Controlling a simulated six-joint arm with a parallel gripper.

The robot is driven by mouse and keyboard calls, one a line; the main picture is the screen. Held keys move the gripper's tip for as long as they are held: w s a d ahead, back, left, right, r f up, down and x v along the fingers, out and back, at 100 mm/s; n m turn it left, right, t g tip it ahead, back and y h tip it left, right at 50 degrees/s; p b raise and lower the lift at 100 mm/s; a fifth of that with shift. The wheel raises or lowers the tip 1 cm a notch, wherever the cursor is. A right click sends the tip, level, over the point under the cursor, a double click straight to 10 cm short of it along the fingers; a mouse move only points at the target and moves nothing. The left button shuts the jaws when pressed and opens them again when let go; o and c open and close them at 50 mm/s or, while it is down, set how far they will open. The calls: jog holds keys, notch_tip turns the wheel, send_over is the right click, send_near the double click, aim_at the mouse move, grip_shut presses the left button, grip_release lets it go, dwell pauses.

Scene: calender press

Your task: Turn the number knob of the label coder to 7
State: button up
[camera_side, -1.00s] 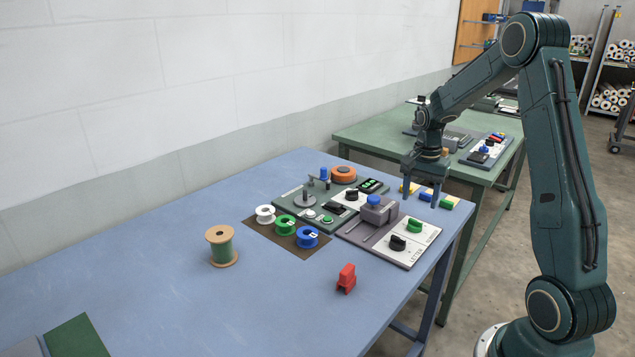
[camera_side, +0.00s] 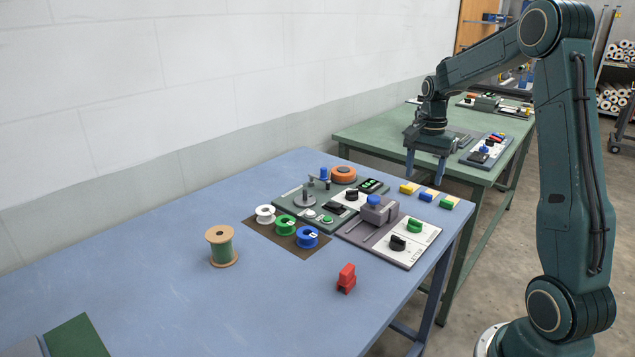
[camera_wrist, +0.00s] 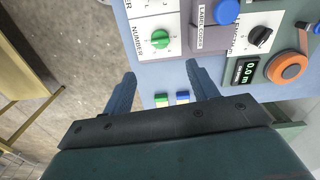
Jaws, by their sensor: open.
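The label coder (camera_side: 372,232) sits at the right end of the blue table, with a grey press block and blue-topped handle (camera_side: 374,201). Its green number knob (camera_side: 414,226) sits on a white dial plate; it also shows in the wrist view (camera_wrist: 158,39) beside the word NUMBER. The dial's digits are too small to read surely. A black letter knob (camera_side: 397,242) is on the same plate, nearer the front. My gripper (camera_side: 426,177) is open and empty, raised above the table's far right edge, clear of the coder. In the wrist view, its fingers (camera_wrist: 161,72) point toward the number dial's side.
Yellow, blue and green blocks (camera_side: 427,194) lie behind the coder. A green-grey machine (camera_side: 320,205) with an orange roll (camera_side: 343,174) stands to its left. Small spools (camera_side: 285,225), a larger green spool (camera_side: 222,246) and a red piece (camera_side: 346,278) lie around.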

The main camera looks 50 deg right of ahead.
aim_at(416, 221)
jog(key=shift+m, duration=0.5)
notch_tip(416, 221, down, 14)
jog(key=shift+r, duration=0.1)
dwell(0.6)
jog(key=c, duration=1)
